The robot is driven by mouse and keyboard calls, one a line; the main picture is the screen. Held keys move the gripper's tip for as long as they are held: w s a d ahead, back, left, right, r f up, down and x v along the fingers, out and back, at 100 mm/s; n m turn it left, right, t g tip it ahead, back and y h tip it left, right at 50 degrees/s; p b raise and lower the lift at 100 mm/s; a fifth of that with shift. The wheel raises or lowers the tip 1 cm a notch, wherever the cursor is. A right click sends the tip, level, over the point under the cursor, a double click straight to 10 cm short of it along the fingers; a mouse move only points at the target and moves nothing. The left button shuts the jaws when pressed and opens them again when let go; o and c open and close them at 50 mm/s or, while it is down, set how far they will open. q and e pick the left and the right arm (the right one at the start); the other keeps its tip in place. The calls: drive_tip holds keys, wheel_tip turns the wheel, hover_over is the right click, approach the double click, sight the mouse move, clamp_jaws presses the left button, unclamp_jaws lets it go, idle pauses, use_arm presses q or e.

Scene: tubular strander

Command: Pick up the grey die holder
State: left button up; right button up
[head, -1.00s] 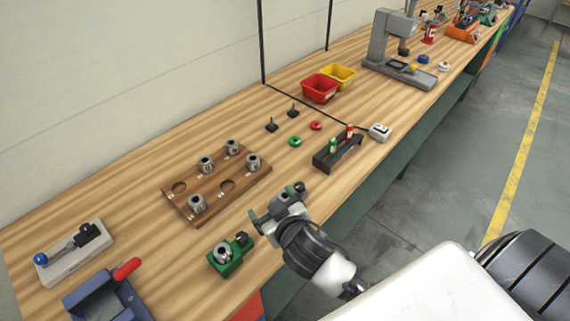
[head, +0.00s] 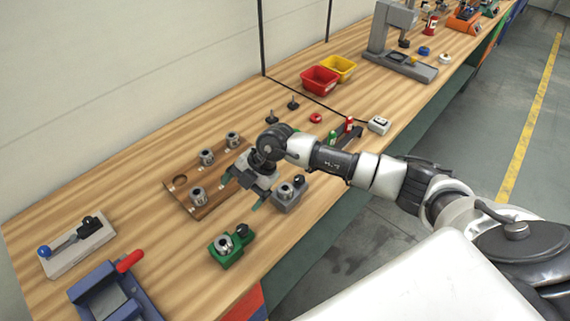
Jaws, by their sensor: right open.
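The grey die holder (head: 287,196) sits on the wooden bench, a block with a round metal die and a black knob on top. My right gripper (head: 243,193) is open and empty, pointing down just left of the grey die holder, over the front right part of the wooden board. Its two greenish fingertips are apart, and neither is around the holder. How high they are above the bench is hard to tell. My right wrist and forearm come in from the right, behind the holder. My left gripper is not in view.
A similar green holder (head: 231,247) stands in front. The wooden board (head: 179,201) bears several metal dies and is partly hidden by my gripper. A black rack with bottles is partly behind my forearm. A blue vise-like fixture (head: 112,293) and a lever plate (head: 77,247) stand left.

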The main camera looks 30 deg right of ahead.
sight(285, 188)
drive_tip(key=d+h, duration=0.2)
drive_tip(key=d, duration=0.2)
drive_tip(key=w+d+m+h, duration=0.1)
drive_tip(key=d+h, duration=0.1)
drive_tip(key=d, duration=0.2)
drive_tip(key=w+d+m+g+h, duration=0.1)
drive_tip(key=d+h, duration=0.1)
drive_tip(key=d, duration=0.2)
drive_tip(key=shift+w+d, duration=0.15)
drive_tip(key=shift+d, duration=0.05)
drive_tip(key=shift+d+m, duration=0.2)
drive_tip(key=shift+m, duration=0.1)
wheel_tip(285, 188, down, 11)
drive_tip(key=b, duration=0.8)
drive_tip(key=shift+a, duration=0.1)
drive_tip(key=shift+r, duration=0.1)
drive_tip(key=c, duration=1.1)
